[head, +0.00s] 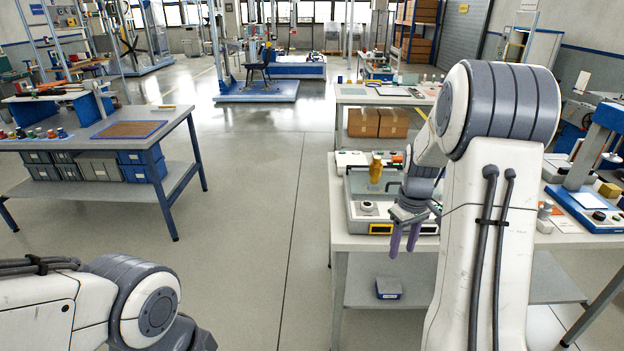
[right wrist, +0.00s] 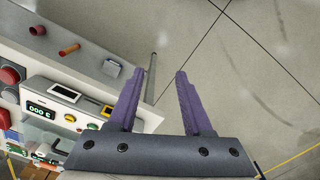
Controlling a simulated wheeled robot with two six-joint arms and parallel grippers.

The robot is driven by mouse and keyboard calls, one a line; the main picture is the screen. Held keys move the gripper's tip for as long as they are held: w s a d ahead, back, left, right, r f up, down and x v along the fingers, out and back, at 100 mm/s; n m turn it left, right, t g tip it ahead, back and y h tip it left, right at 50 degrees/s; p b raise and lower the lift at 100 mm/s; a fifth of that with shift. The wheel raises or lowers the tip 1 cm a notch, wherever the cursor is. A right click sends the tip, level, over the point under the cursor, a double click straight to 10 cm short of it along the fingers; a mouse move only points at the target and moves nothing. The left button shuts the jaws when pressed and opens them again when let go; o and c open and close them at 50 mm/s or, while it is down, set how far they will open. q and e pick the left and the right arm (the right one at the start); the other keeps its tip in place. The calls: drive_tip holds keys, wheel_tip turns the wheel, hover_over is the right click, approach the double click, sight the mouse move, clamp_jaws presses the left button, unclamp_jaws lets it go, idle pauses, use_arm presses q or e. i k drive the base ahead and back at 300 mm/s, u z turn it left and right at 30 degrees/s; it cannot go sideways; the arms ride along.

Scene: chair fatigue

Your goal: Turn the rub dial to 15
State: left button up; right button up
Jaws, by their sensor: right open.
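A bench-top tester (head: 352,205) stands on the white bench, with a round dark-and-white dial (head: 368,207) on its top left front. This may be the rub dial; its label and setting are too small to read. A brass-coloured part (head: 376,167) stands above the tester. My right gripper (head: 404,243) is open and empty, its purple fingers pointing down at the tester's front right, apart from the dial. In the right wrist view the gripper (right wrist: 157,92) shows open over the bench edge and floor. My left arm is at lower left; its gripper is out of view.
In the right wrist view, a panel with a lit green display (right wrist: 40,112) and red knobs (right wrist: 12,75) lies to the left. A blue-framed table (head: 165,135) stands at left. The central floor is clear.

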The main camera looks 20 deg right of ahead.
sight(367, 205)
drive_tip(key=z, duration=0.05)
drive_tip(key=i, duration=1.2)
drive_tip(key=z, duration=0.2)
